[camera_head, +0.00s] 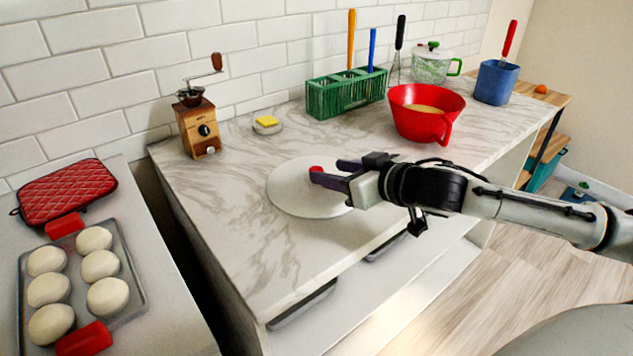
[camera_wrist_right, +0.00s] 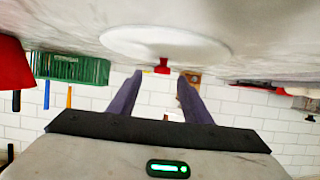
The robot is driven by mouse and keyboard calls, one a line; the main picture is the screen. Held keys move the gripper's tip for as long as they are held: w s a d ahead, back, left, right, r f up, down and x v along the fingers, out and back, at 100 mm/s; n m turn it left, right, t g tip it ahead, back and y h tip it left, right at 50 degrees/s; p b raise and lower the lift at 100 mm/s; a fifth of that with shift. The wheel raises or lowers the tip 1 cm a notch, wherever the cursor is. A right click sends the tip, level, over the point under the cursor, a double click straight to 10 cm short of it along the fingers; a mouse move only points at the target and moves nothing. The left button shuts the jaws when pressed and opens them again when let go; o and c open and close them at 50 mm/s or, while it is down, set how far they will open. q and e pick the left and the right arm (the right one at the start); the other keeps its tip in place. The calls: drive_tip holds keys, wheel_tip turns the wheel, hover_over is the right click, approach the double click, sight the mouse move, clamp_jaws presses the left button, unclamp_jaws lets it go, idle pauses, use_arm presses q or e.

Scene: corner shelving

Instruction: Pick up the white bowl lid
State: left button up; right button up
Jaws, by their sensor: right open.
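The white bowl lid (camera_head: 300,199) lies flat on the marble counter, a round disc with a small red knob (camera_head: 316,170) on top. In the right wrist view the lid (camera_wrist_right: 165,43) shows at the top, upside down in the picture, with the red knob (camera_wrist_right: 161,65) between the fingers' line. My right gripper (camera_head: 330,172) is open, reaching in from the right low over the lid. Its purple fingertips are close to the knob; I cannot tell if they touch it. My left gripper is not in view.
A red bowl (camera_head: 425,113) stands at the back right, beside a green basket (camera_head: 346,95) with utensils. A coffee grinder (camera_head: 197,128) and a yellow sponge (camera_head: 267,121) stand behind. A tray (camera_head: 132,275) of buns lies at left. The counter's front left is clear.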

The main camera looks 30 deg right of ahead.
drive_tip(key=shift+x, duration=2)
drive_tip(key=shift+s+a, duration=0.1)
drive_tip(key=shift+a, duration=0.1)
drive_tip(key=c, duration=1.1)
